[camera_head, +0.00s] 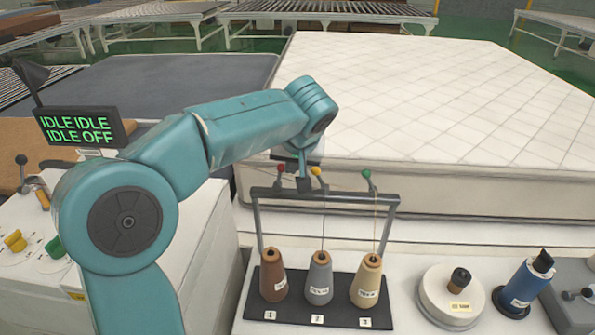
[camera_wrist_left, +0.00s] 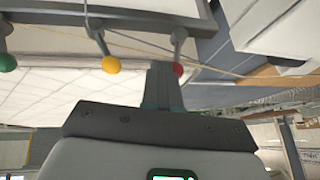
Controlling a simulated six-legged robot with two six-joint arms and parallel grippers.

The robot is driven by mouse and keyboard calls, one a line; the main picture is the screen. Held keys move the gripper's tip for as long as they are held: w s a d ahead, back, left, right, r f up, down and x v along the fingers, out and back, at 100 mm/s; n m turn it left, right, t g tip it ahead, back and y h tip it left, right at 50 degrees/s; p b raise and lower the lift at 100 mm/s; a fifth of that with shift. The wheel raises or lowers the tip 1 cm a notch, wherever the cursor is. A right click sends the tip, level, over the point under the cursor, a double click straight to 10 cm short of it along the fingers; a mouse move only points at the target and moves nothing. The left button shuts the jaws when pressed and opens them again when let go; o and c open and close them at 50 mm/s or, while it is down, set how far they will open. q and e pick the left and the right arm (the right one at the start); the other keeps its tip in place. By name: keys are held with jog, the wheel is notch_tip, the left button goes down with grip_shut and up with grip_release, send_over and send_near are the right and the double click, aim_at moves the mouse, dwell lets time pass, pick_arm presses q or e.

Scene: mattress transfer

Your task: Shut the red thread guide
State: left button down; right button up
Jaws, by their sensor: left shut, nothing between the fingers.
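The red thread guide (camera_head: 281,169) is a small grey lever with a red ball tip, at the left on the top bar of a dark rack (camera_head: 330,196). Its red ball also shows in the left wrist view (camera_wrist_left: 179,69), partly behind my fingers. The yellow guide (camera_head: 315,171) and green guide (camera_head: 367,174) stand to its right on the same bar. My left gripper (camera_head: 304,185) is shut and empty, pointing down at the bar between the red and yellow balls. In the wrist view its fingertips (camera_wrist_left: 163,66) are close beside the red ball; contact cannot be told.
Brown (camera_head: 273,280), grey (camera_head: 319,282) and tan (camera_head: 368,284) thread cones stand on the rack base. A white spool (camera_head: 445,300) and blue spool (camera_head: 524,287) are at right. A quilted mattress (camera_head: 450,100) lies behind. A display (camera_head: 78,126) reads IDLE and OFF.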

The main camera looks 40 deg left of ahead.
pick_arm(q)
jog(key=shift+s+a+r+n+t+h+b, duration=0.2)
jog(key=shift+s+a+n+t+h+b, duration=0.2)
jog(key=shift+s+a+t+h+b, duration=0.5)
jog(key=shift+s+a+r+n+t+h+b, duration=0.1)
jog(key=shift+s+a+n+t+h+b, duration=0.1)
jog(key=shift+s+a+t+h+b, duration=0.3)
jog(key=shift+s+a+n+t+h+b, duration=0.2)
jog(key=shift+s+a+t+h+b, duration=0.15)
jog(key=shift+a+h, duration=0.25)
pick_arm(e)
jog(key=shift+s+a+f, duration=0.15)
jog(key=shift+f, duration=1.85)
pick_arm(q)
jog(key=shift+a, duration=0.1)
jog(key=shift+r, duration=0.15)
pick_arm(e)
jog(key=shift+r, duration=0.1)
